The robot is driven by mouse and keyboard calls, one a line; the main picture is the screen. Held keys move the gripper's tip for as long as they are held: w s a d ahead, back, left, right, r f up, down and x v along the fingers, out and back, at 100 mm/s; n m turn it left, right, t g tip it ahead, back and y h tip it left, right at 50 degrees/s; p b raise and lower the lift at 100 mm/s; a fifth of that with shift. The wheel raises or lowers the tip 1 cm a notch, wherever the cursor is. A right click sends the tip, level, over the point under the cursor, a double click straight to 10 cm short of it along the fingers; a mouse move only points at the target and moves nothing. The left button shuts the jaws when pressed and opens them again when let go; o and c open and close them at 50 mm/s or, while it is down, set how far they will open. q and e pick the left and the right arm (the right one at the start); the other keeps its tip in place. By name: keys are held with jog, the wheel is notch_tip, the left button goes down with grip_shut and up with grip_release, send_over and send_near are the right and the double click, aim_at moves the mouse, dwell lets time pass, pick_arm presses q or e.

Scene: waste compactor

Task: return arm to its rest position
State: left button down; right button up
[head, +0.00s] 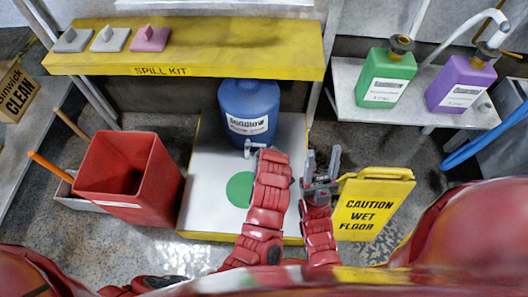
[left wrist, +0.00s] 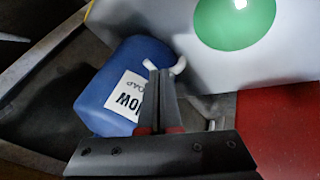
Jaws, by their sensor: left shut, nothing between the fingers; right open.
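My left arm reaches forward in the middle of the head view, its end just below the white tap (head: 254,147) of a blue soap container (head: 248,104). Its fingers are hidden there by the arm. In the left wrist view my left gripper (left wrist: 158,75) is shut and empty, its tips overlapping the white tap (left wrist: 178,67) in the picture. I cannot tell whether they touch. The blue container (left wrist: 118,92) lies behind them. My right gripper (head: 322,163) is open and empty, pointing up, between the left arm and the yellow caution sign (head: 372,205).
The blue container stands on a white platform (head: 208,190) with a green disc (head: 240,188). A red bin (head: 130,170) stands at left. A yellow spill kit shelf (head: 220,50) lies beyond. Green (head: 386,78) and purple (head: 462,82) containers stand on a shelf at right.

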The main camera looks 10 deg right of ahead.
pick_arm(q)
jog(key=r, duration=0.1)
jog(key=s+r, duration=0.1)
jog(key=s+d+r+p, duration=0.1)
jog(key=r, duration=0.1)
jog(key=shift+s, duration=0.1)
